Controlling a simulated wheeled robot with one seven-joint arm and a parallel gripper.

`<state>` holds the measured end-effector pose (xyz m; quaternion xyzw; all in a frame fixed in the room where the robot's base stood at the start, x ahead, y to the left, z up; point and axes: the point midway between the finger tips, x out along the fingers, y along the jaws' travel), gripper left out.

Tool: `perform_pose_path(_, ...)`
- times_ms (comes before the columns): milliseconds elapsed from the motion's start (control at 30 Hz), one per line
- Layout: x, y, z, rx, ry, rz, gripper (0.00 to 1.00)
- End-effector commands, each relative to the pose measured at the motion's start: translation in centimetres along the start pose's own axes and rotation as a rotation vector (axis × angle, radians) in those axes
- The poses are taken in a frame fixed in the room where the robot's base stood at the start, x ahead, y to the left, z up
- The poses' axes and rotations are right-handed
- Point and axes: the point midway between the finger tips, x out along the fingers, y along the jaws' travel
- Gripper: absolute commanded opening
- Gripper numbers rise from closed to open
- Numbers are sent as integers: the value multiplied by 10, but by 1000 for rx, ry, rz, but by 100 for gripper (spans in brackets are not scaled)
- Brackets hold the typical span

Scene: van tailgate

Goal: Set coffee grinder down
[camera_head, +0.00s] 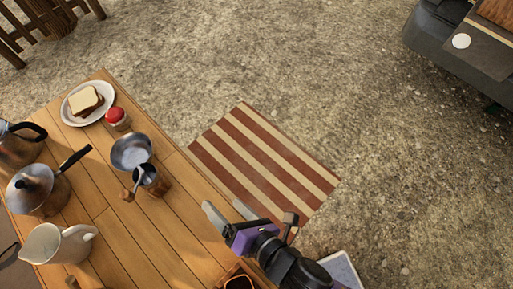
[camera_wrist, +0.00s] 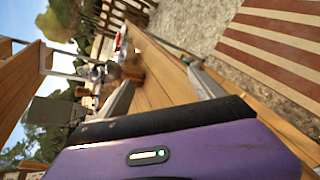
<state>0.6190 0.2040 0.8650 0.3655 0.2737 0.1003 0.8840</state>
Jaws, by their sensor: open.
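The coffee grinder (camera_head: 152,182), a small dark and metal cylinder with a crank arm and wooden knob, stands on the wooden table (camera_head: 130,240) in the head view. It is right beside a metal bowl (camera_head: 131,150); whether they touch is unclear. My gripper (camera_head: 224,207) is at the table's right edge, to the right of the grinder and apart from it. Its fingers are spread with nothing between them. In the wrist view my open gripper (camera_wrist: 160,88) points along the table; small items beyond the fingers are too blurred to tell the grinder apart surely.
A plate with bread (camera_head: 88,103), a red-lidded jar (camera_head: 117,118), a lidded pot (camera_head: 38,190), a kettle (camera_head: 18,145) and a cream pitcher (camera_head: 55,243) crowd the table's left side. Bare planks lie between grinder and gripper. A striped mat (camera_head: 262,158) lies on the ground.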

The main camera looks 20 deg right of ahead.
Motion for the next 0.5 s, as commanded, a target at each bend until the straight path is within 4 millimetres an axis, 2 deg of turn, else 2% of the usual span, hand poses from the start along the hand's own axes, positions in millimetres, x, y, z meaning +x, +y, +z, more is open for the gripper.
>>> perform_pose_path(33, -14, -15, 6, 125, -10, -13, 77)
perform_pose_path(200, -59, -43, 23, 595, -54, -13, 77)
perform_pose_path(333, -99, -59, 39, 973, -109, 6, 77)
perform_pose_path(500, -152, -68, 60, 1464, -201, 72, 77)
